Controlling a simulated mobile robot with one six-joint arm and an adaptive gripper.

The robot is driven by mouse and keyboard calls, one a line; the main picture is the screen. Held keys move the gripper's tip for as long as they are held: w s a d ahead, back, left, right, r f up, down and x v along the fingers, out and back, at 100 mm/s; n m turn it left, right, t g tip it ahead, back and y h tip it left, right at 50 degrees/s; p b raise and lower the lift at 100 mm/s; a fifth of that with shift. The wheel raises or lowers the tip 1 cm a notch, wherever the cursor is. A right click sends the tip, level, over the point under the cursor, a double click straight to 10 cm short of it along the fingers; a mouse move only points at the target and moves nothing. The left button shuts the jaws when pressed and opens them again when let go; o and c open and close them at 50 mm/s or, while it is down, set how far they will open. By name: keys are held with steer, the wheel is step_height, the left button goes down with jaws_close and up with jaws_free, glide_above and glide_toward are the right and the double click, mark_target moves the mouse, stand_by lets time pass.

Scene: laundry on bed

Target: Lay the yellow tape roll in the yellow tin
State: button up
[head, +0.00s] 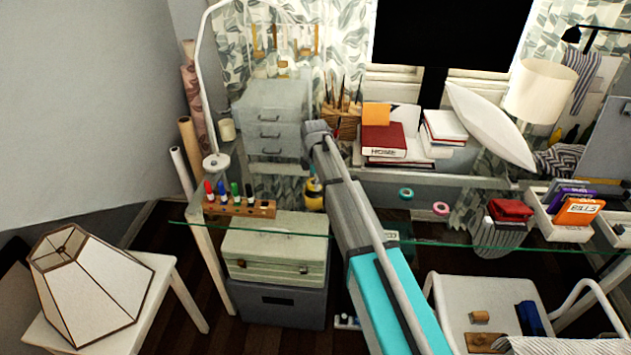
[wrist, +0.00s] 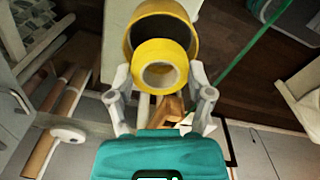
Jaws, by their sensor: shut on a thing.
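The yellow tape roll (wrist: 160,50) is held between the two fingers of my gripper (wrist: 159,78) in the wrist view, its hole facing the camera. The yellow tin (wrist: 134,33) is a round, open vessel with a dark inside, just beyond the tape roll. The roll overlaps the near part of the tin's mouth in the picture; I cannot tell whether they touch. In the head view a yellow thing, seemingly the tin (head: 314,192), shows on the glass desk left of my arm. My fingers are hidden there, and the roll cannot be told apart.
A wooden rack of coloured markers (head: 240,207) stands left of the tin. Grey drawers (head: 278,125) stand behind it. A green tape roll (head: 406,193) and a pink tape roll (head: 441,208) lie to the right on the glass. Books (head: 383,140) are stacked at the back.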

steer(key=shift+f+b, duration=0.8)
steer(key=shift+f, duration=0.2)
steer(key=o, duration=0.9)
steer(key=shift+r, duration=0.2)
